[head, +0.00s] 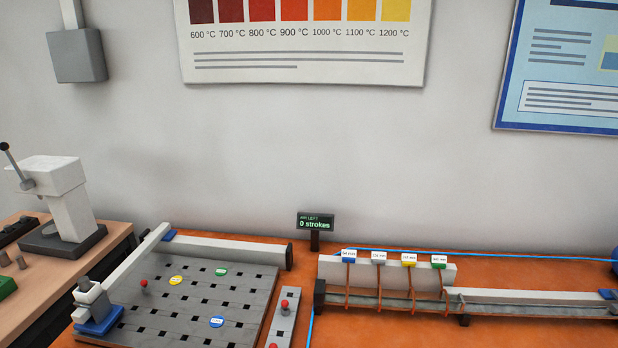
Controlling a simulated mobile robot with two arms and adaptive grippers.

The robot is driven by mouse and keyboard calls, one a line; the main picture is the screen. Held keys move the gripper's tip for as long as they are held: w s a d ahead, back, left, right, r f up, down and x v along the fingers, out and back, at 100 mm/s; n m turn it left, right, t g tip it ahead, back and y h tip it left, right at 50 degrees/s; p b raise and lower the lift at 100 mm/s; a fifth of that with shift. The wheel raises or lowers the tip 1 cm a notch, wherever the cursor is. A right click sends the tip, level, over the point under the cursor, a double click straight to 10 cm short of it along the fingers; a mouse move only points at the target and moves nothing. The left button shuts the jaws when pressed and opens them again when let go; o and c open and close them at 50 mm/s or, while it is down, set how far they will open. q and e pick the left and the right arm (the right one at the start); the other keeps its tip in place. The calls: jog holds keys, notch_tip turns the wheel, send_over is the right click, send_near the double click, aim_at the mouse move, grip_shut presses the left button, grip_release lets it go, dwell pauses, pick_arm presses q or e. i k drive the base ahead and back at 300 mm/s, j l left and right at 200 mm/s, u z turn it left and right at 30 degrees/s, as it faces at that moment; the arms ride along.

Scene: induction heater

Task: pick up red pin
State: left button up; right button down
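One red pin (144,284) stands upright on the left part of the grey perforated plate (248,284). A second red pin (284,304) stands on a narrow grey strip (289,321) to the right of the plate. A third red top (272,346) is cut off by the bottom edge, at the lower end of that strip. Neither of my grippers is in the head view.
A rail with several labelled tags (379,257) stands at right. A small display (315,222) reads "0 strokes". A white press (62,200) stands on the left bench.

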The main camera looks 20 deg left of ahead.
aim_at(145, 288)
jog(key=u, duration=1.75)
jog(key=i+j+z, duration=0.1)
jog(key=z, duration=0.35)
jog(key=j+z, duration=0.25)
jog(key=z, duration=0.2)
jog(key=j+z, duration=0.2)
jog(key=z, duration=0.2)
